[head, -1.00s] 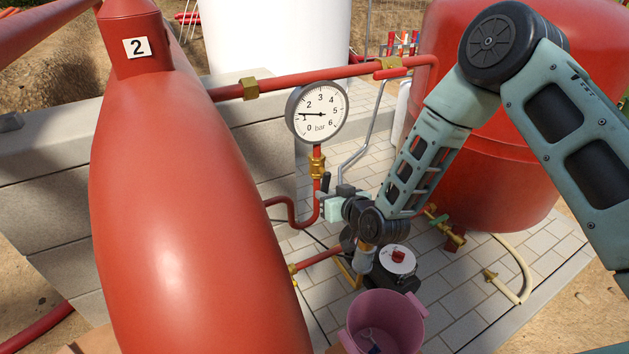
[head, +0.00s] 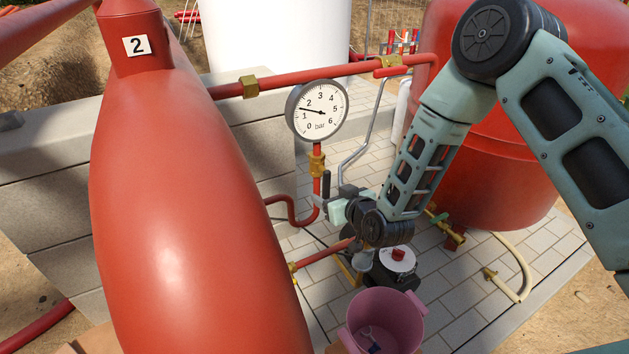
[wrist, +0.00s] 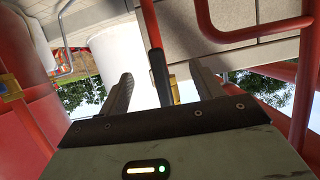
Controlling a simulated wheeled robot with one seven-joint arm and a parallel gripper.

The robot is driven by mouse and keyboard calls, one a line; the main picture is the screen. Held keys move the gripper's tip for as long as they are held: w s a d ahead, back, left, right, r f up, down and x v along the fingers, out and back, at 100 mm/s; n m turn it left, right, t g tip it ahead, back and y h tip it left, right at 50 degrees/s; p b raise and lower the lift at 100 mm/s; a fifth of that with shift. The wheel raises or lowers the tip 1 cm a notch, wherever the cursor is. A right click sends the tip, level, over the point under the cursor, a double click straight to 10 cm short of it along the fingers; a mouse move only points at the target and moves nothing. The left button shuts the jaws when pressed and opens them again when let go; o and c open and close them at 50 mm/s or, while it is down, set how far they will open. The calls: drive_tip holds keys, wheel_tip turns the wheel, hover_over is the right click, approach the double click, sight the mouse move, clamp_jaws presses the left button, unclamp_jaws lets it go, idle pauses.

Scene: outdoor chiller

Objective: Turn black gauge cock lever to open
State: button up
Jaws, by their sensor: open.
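The black gauge cock lever (head: 326,184) stands about upright beside the red riser pipe, below the brass fitting (head: 316,162) under the pressure gauge (head: 317,110). The gauge needle points between 1 and 2 bar. My gripper (head: 323,202) is at the cock, close to the lever's lower part. In the wrist view the lever (wrist: 158,76) lies between the two spread fingers of my gripper (wrist: 162,72), with a visible gap on each side. Part of the brass cock (wrist: 174,90) shows behind the lever. The cock body is mostly hidden by my gripper in the head view.
A large red vessel marked 2 (head: 190,200) fills the left. A red tank (head: 500,170) stands behind my arm. A pink bucket (head: 385,322) and a dark device with a white top (head: 398,262) are below my wrist. Red pipe (head: 310,76) runs above the gauge.

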drive_tip(key=shift+p+v, duration=0.45)
drive_tip(key=shift+v, duration=2.35)
